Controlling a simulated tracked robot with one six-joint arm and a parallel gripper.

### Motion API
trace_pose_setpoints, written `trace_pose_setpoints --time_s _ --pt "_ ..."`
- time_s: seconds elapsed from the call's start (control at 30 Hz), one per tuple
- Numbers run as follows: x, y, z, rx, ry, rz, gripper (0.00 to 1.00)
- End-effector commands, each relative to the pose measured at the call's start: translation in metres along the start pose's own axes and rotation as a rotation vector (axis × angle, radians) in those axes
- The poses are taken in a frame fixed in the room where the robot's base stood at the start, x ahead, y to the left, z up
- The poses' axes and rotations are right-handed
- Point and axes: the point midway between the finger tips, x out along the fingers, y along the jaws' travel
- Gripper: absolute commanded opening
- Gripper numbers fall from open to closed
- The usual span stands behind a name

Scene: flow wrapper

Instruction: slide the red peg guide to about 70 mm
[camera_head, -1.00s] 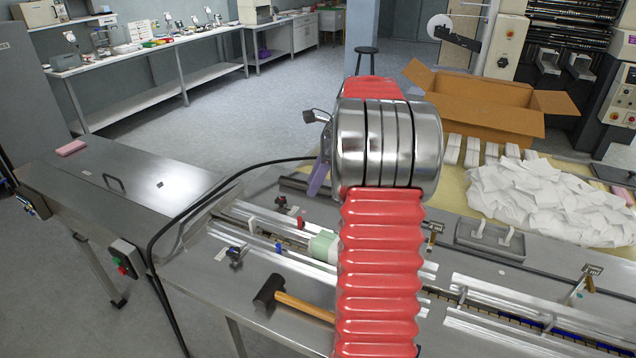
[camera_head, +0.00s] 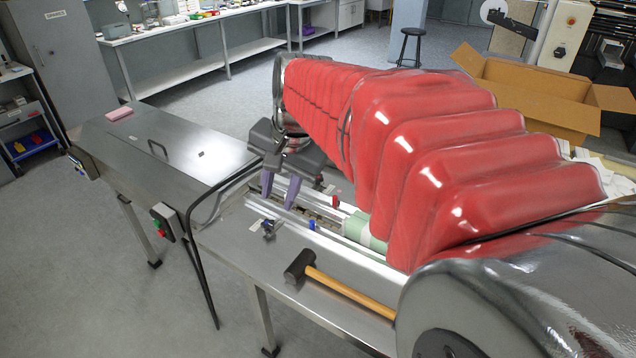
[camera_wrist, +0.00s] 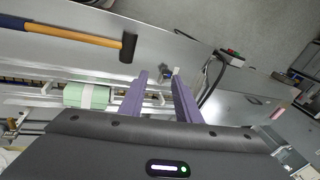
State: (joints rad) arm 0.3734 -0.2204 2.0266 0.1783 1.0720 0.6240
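A small red peg (camera_head: 335,201) stands by the far metal guide rail, right of my gripper in the head view. A small blue peg (camera_head: 311,224) stands by the near rail. My gripper (camera_head: 280,203) has two purple fingers, apart with nothing between them. It hangs above the left end of the rails, left of the red peg. I cannot make out the red peg or any scale marking in the wrist view.
A green-and-white wrapped item (camera_head: 357,228) lies between the rails, right of the pegs. A mallet (camera_head: 345,289) lies on the near table edge. A black cable and a switch box (camera_head: 163,220) are at the table's left.

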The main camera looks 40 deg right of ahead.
Motion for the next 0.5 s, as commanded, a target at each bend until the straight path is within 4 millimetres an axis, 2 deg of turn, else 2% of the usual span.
trace_pose_setpoints --time_s 0.03,0.1,0.5 --pt "-0.003 0.000 0.015 -0.071 0.012 -0.007 0.30" --pt "-0.005 0.003 0.033 -0.170 0.027 -0.010 0.30" --pt "-0.006 0.033 0.122 -0.729 0.124 -0.039 0.30"
